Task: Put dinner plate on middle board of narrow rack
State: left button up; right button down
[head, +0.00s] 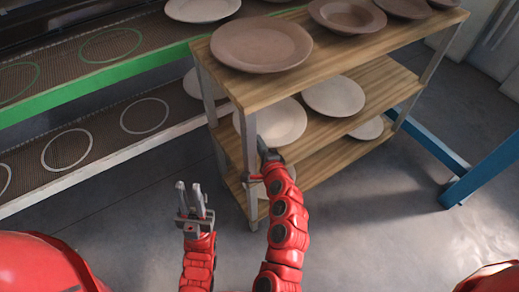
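The narrow rack is a wooden shelf unit with metal posts. Its middle board (382,88) bears two pale plates: a near one (283,124) by the front left post and another (334,95) farther right. I cannot tell which is the dinner plate. My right gripper (264,149) is at the rack's near left post, close to the near pale plate's front rim. Its fingers are mostly hidden, so I cannot tell whether it grips the plate. My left gripper (190,193) points up, open and empty, left of the rack and apart from it.
The rack's top board (330,61) holds a large brown plate (261,43), a brown bowl (347,14) and more dishes. A pale plate (368,128) lies lower down. Long shelves with ring marks, one green-edged (95,85), stand left. A blue frame (480,172) stands right. Front floor is clear.

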jog(key=shift+d+f+b, duration=0.1)
jog(key=shift+f+b, duration=0.35)
jog(key=shift+f, duration=0.9)
jog(key=shift+f, duration=0.1)
jog(key=c, duration=1.2)
grip_release()
